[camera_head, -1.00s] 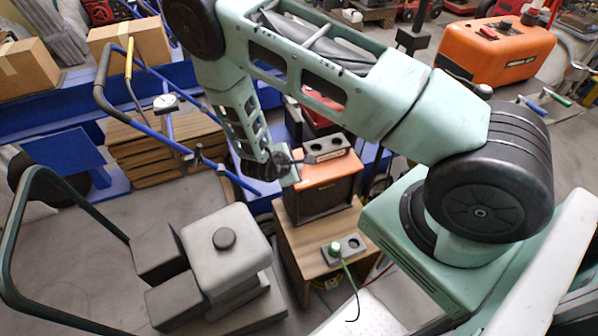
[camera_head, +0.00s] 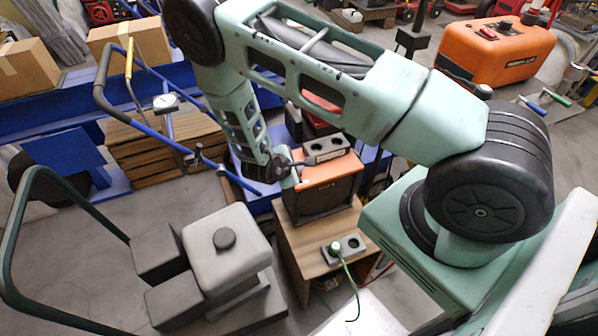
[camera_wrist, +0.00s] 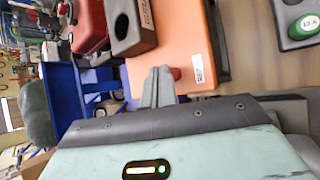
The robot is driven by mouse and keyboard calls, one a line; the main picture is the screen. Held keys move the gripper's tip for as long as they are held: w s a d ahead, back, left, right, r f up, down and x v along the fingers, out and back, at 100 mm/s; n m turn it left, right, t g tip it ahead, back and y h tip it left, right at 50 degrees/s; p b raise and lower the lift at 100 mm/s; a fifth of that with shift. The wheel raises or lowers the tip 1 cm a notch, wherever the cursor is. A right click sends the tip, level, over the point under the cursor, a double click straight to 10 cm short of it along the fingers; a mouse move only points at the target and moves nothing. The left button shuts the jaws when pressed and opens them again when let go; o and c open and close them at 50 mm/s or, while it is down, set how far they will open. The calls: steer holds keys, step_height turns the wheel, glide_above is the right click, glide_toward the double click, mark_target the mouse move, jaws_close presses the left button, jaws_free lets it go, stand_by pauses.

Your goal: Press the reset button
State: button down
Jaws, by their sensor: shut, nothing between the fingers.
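The reset button (camera_wrist: 176,73) is a small red knob on the orange top of a box (camera_wrist: 190,40), beside a white label (camera_wrist: 197,68) that seems to read RESET. My gripper (camera_wrist: 158,78) is shut and empty, its grey fingers over the orange top just left of the button in the wrist view. The fingers partly cover the button's side; I cannot tell whether they touch it. In the head view the orange-topped box (camera_head: 325,193) stands on a wooden stand, with my gripper (camera_head: 303,162) at its top left edge. The button is not discernible there.
A grey two-hole block (camera_head: 326,149) sits on the box's back edge. A red object (camera_wrist: 88,25) is behind the box. A grey machine (camera_head: 228,250) stands front left.

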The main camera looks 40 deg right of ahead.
steer(key=shift+f, duration=0.45)
stand_by(0.4)
stand_by(0.3)
steer(key=shift+r+p, duration=0.85)
steer(key=shift+r, duration=0.05)
step_height(320, 180, up, 5)
steer(key=p, duration=0.5)
stand_by(0.6)
